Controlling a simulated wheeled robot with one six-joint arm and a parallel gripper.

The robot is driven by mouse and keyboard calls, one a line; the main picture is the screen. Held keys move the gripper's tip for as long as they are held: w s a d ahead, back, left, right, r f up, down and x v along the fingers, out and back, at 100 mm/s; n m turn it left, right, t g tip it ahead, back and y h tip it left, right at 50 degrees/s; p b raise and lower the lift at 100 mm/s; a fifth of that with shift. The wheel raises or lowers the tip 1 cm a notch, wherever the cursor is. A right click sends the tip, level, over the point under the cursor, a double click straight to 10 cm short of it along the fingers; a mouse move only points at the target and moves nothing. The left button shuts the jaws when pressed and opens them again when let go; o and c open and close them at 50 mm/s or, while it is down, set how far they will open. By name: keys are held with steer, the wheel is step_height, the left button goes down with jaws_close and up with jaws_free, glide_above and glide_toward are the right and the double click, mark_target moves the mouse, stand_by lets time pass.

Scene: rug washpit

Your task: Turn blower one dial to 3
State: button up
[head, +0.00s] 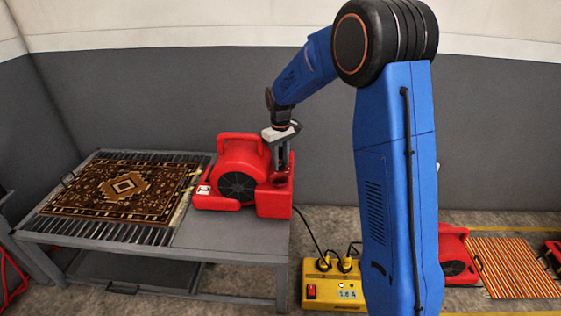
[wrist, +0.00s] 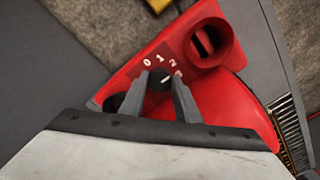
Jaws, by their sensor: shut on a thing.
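The red blower (head: 238,172), tagged 1, sits on the right part of the grey table. My gripper (head: 281,174) reaches down over its right end. In the wrist view my gripper (wrist: 161,88) has one finger on each side of the black dial (wrist: 160,74) and is shut on it. The numbers 0, 1, 2 and 3 run around the dial on the red panel. The dial's short white mark points to the right and slightly up, towards the 3, which is partly covered by a finger.
A patterned rug (head: 122,187) lies on the slatted part of the table (head: 230,236). A yellow power box (head: 330,287) with plugged cables and a lit readout stands on the floor. Another red blower (head: 457,257) and a striped orange rug (head: 513,267) are at right, beyond my arm.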

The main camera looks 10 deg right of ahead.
mark_target(281, 163)
steer(key=shift+m, duration=1.1)
steer(key=o, duration=1)
steer(key=shift+o, duration=0.2)
steer(key=shift+r, duration=0.15)
step_height(281, 163, up, 17)
steer(key=shift+r, duration=0.1)
